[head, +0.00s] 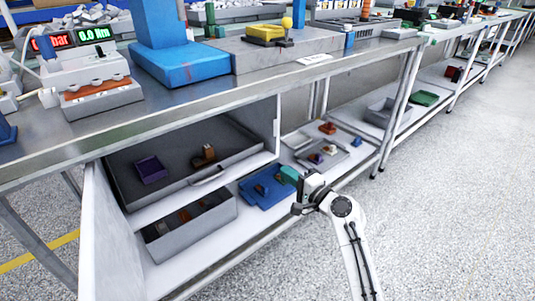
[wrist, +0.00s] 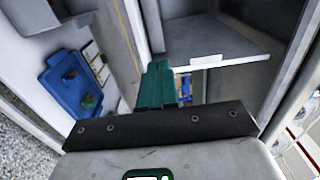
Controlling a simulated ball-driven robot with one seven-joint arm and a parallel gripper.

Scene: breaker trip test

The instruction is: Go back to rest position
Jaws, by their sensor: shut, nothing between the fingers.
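My gripper (head: 288,174) is at the end of my white arm, in front of the lower shelf under the workbench in the head view. Its green fingers are together and empty in the wrist view (wrist: 157,72). They point toward the space under the bench. The gripper is apart from the bench (head: 325,68) and below its top. A blue tray (head: 262,195) lies on the lower shelf just left of the fingers. The same tray seems to show at left in the wrist view (wrist: 65,88).
An open drawer (head: 222,172) holds a purple box (head: 151,169) and a brown part. A grey bin (head: 190,232) sits below it. A white panel (head: 108,240) stands at the left. Grey trays (head: 318,160) lie further back on the shelf. The floor (head: 450,210) at right is clear.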

